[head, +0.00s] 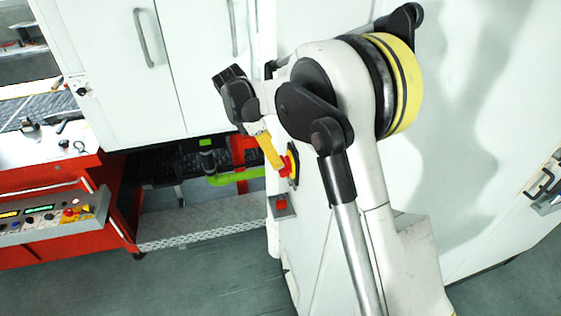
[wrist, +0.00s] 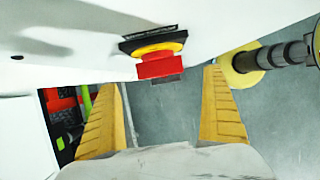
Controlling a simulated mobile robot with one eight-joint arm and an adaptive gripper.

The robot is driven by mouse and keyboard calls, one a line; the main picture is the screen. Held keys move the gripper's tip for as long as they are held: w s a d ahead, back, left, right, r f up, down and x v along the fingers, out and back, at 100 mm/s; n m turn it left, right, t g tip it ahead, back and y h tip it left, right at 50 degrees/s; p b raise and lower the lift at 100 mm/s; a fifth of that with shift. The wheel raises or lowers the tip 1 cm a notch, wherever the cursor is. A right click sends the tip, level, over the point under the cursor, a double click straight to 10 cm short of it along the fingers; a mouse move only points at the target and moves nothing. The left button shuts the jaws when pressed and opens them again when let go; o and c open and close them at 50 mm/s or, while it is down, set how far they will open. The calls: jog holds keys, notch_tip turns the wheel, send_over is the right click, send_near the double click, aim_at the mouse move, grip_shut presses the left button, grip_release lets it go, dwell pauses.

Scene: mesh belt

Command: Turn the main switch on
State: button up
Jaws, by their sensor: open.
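The main switch (wrist: 160,66) has a red handle on a yellow disc with a black plate, set on a white cabinet wall. In the head view the switch (head: 292,168) is partly hidden behind my gripper. My gripper (head: 279,164) is at the switch, its yellow fingers pointing down toward it. In the wrist view my gripper (wrist: 160,80) is open, with one ribbed yellow finger on each side and the red handle between and just beyond the tips. I see clear gaps beside the handle. Whether the handle stands at on or off I cannot tell.
A red button on a grey plate (head: 281,205) sits below the switch. A red control desk (head: 60,215) with buttons stands at the left. White cabinet doors (head: 140,60) are behind. A green bar (head: 235,177) runs low beside the cabinet. The grey floor (head: 200,280) is clear.

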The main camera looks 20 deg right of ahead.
jog(key=x, duration=0.6)
jog(key=shift+d+f, duration=0.1)
jog(key=shift+f, duration=0.15)
jog(key=c, duration=1.2)
